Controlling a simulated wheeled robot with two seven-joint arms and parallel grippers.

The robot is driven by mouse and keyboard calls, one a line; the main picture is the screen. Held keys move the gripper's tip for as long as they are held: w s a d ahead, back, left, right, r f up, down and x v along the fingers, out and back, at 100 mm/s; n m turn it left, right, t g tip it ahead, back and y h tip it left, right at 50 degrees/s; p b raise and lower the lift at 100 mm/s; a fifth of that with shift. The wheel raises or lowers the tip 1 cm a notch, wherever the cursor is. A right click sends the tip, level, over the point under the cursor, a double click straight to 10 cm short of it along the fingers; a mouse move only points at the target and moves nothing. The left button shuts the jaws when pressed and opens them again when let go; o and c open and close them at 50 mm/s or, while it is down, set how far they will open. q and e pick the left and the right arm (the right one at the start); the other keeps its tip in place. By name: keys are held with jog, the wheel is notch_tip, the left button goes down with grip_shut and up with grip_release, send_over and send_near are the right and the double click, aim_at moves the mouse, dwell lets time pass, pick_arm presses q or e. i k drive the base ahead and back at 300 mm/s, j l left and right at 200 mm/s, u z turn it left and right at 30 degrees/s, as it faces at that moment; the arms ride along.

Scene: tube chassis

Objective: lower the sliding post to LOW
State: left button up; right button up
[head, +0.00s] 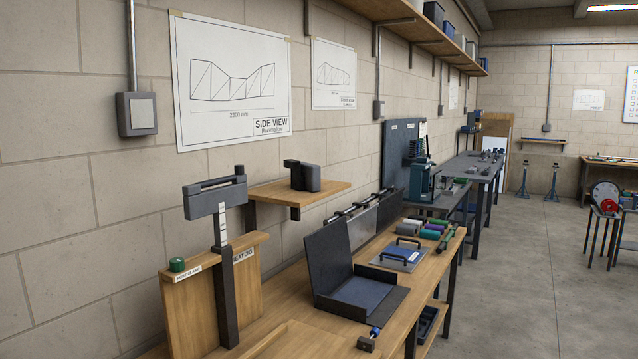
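The sliding post (227,290) is a dark upright bar in front of a wooden board (189,312) at the lower left. A dark crosshead with a handle bar (214,196) tops the post and stands above the board. A white strip with small markings (222,225) runs down the post's upper part, too small to read. A green knob (177,264) sits on the board's top left, above a label that seems to read POST CLAMP. Another label, partly hidden by the post, ends in JIG (243,254). Neither of my grippers is in view.
A small wall shelf (325,190) holding a dark block (303,176) is right of the crosshead. Open floor lies to the right.

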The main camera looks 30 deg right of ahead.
aim_at(198, 203)
jog(key=z, duration=0.4)
jog(key=u, duration=1.8)
jog(key=k+l+u, duration=0.2)
jog(key=k+l, duration=0.3)
jog(key=l, duration=0.15)
jog(key=k+l, duration=0.35)
jog(key=l, duration=0.1)
